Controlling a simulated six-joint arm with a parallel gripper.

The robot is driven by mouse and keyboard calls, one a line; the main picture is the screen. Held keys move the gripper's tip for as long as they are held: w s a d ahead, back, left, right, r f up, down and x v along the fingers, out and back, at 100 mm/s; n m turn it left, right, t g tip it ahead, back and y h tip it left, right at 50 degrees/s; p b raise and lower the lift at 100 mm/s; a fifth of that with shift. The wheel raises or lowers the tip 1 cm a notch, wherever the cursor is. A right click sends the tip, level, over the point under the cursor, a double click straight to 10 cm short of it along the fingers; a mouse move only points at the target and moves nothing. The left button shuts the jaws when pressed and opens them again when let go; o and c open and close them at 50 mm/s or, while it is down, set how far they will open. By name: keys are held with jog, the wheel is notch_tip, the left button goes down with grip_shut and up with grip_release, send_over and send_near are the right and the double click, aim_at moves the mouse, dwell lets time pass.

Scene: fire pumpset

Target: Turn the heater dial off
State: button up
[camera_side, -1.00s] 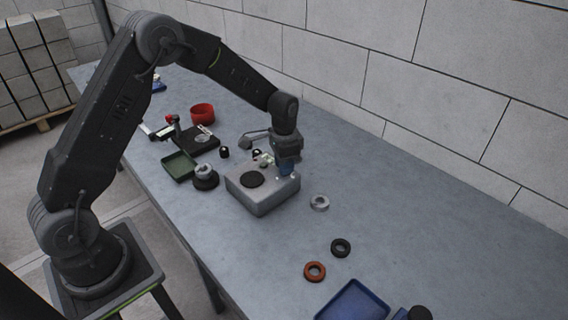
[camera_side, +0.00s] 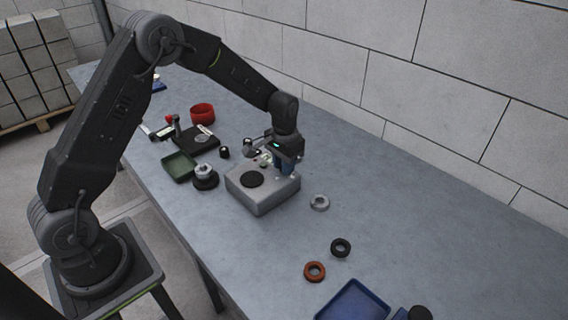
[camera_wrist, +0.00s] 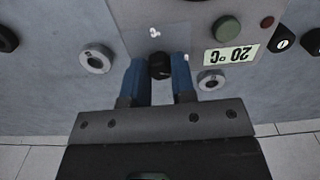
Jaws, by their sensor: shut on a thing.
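The heater (camera_side: 262,198) is a light grey box with a round black plate (camera_side: 252,180) on top. In the wrist view its panel (camera_wrist: 180,25) carries a black dial (camera_wrist: 160,66), a green button (camera_wrist: 227,28) and a lit display (camera_wrist: 230,57) that reads 20 °C upside down. My gripper (camera_side: 286,172) points down at the heater's back right corner. In the wrist view the blue fingers of my gripper (camera_wrist: 159,74) stand on both sides of the dial and are shut on it. The dial's pointer mark cannot be made out.
A grey ring (camera_side: 320,202) lies on the table right of the heater. Black (camera_side: 341,247) and orange (camera_side: 315,271) rings and a blue tray (camera_side: 354,301) lie nearer the front.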

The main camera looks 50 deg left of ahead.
jog(key=o, duration=0.9)
jog(key=shift+r, duration=0.1)
notch_tip(320, 180, up, 14)
jog(key=shift+f, duration=0.15)
jog(key=s+d+r+t, duration=0.2)
jog(key=s+r, duration=0.3)
jog(key=s, duration=0.4)
jog(key=s+d+r+t, duration=0.2)
jog(key=s+r, duration=0.4)
jog(key=s, duration=0.4)
jog(key=shift+t, duration=0.8)
jog(key=s, duration=0.3)
jog(key=s+f, duration=0.1)
jog(key=s, duration=0.1)
jog(key=s+d+f, duration=0.1)
jog(key=s, duration=0.2)
jog(key=shift+s+f, duration=0.15)
jog(key=shift+s, duration=0.15)
